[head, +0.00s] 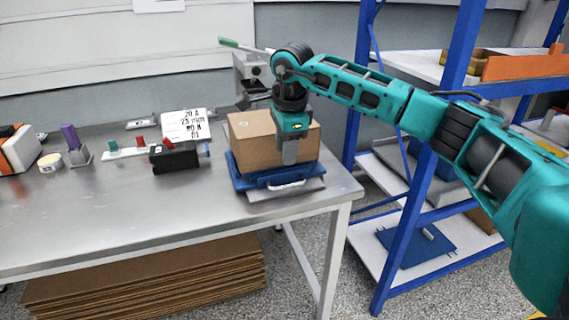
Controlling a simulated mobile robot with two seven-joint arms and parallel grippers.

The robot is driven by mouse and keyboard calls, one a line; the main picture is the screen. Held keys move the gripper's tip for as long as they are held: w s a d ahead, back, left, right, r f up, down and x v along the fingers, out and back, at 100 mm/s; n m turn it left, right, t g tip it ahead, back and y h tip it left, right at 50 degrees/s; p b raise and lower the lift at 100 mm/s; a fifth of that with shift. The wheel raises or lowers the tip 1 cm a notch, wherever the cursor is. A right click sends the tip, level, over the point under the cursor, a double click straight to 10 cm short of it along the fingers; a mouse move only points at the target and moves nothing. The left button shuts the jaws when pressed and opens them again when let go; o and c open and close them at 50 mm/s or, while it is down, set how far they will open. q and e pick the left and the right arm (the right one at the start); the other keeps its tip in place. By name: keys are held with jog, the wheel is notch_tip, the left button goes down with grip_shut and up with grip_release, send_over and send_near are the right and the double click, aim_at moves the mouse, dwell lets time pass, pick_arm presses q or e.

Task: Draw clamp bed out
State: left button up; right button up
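What looks like the clamp bed (258,194) is a grey plate with a white handle (287,186) on its front. It sits low under a blue tray (238,178) at the right end of the steel table. A cardboard box (250,145) stands on the tray. My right gripper (290,158) points down in front of the box, with its fingertips a little above the handle and apparently apart from it. Its fingers show as one grey block, so their opening cannot be told. My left gripper is out of view.
The steel table (150,215) carries a black device (175,157), a label card (184,126), coloured-knob parts and a tape roll (50,162). A grey press with a green lever (228,42) stands behind the box. A blue rack (420,190) is close on the right. The table's front is clear.

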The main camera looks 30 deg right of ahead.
jog(key=shift+s+a+r, duration=0.1)
jog(key=shift+s+r, duration=0.05)
jog(key=shift+r, duration=0.6)
jog(key=shift+s+r, duration=0.1)
jog(key=shift+r, duration=0.65)
